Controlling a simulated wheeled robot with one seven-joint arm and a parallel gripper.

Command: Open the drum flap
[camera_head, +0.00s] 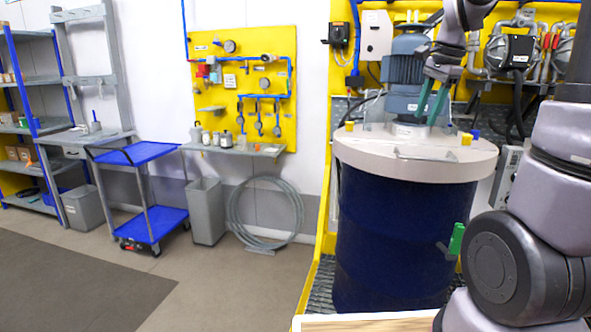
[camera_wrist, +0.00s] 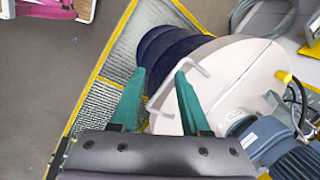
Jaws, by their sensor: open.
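The dark blue drum (camera_head: 400,240) stands upright with an off-white round lid (camera_head: 365,148) on top. A pale bar handle (camera_head: 425,156) lies along the lid's front edge, and the lid looks closed. The drum (camera_wrist: 165,52) and lid (camera_wrist: 235,75) also show in the wrist view. My gripper (camera_head: 433,122), with green fingers, is open and empty above the lid, behind the handle as the head view shows it. In the wrist view my gripper (camera_wrist: 160,74) has the bar handle (camera_wrist: 158,98) showing between its fingers, but farther off.
A blue-grey motor (camera_head: 405,85) stands on the lid, close to my gripper. Yellow knobs (camera_head: 466,139) stick up near the lid's edge. A green-handled lever (camera_head: 456,240) is on the drum's right side. A blue trolley (camera_head: 150,225) stands left, with clear floor in front.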

